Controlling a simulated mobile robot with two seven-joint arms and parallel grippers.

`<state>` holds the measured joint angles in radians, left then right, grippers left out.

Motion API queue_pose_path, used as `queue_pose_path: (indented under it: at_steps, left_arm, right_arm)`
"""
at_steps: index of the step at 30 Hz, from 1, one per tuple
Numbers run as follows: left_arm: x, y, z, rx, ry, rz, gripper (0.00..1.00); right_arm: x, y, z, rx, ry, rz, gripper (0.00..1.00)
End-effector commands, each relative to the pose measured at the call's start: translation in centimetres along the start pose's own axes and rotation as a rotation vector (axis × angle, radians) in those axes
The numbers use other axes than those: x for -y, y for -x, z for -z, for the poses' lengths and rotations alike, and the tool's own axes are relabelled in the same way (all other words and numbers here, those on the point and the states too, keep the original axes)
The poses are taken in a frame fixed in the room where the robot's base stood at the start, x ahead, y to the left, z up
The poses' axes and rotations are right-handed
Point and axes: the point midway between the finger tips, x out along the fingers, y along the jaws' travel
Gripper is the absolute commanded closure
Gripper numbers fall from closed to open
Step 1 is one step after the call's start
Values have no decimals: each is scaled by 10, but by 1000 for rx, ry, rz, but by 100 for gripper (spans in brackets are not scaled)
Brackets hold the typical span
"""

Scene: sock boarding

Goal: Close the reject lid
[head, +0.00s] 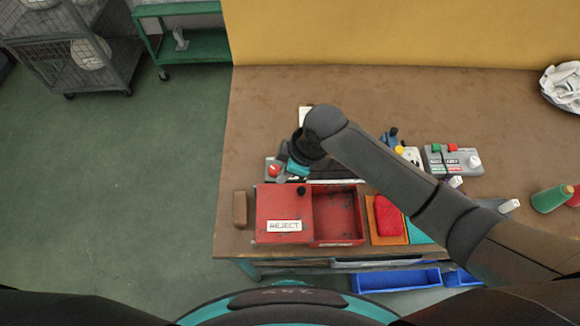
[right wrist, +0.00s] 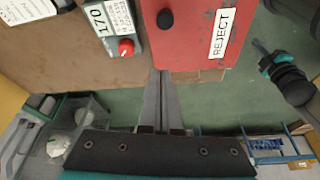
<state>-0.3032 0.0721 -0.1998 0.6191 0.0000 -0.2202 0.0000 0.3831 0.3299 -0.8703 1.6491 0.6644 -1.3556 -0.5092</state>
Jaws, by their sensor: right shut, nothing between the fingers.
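The reject box is red and sits near the table's front edge. Its lid (head: 270,207), with a REJECT label and a black knob (head: 301,191), lies over the left part. The right compartment (head: 337,214) is uncovered and looks empty. In the right wrist view the lid (right wrist: 195,45) shows with its knob (right wrist: 165,19). In the head view my wrist hides part of this area. My left gripper does not show in the head view.
A grey box with a red knob (head: 273,170) stands just behind the lid. A brown block (head: 240,209) lies left of the box. A red cloth piece (head: 388,214) on an orange tray sits to its right. Blue bins (head: 395,280) are below the table's front edge.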

Motion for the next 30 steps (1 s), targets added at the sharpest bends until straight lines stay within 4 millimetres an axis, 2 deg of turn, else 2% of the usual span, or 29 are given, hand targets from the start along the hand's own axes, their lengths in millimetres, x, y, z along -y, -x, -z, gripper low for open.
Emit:
queue_pose_path:
  at_steps: [3, 8, 12, 16, 30]
  left_arm:
    - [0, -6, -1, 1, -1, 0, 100]
    - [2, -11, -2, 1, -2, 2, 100]
    - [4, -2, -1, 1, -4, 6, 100]
    - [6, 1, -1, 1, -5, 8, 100]
    - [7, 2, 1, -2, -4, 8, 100]
  right_arm:
    - [1, -24, 0, 0, -1, 3, 100]
    - [1, -50, 0, 1, 0, 2, 100]
    - [0, -38, -22, 3, 0, -1, 100]
    - [0, -34, -33, 2, 1, 0, 100]
    - [0, -33, -39, 1, 1, -1, 100]
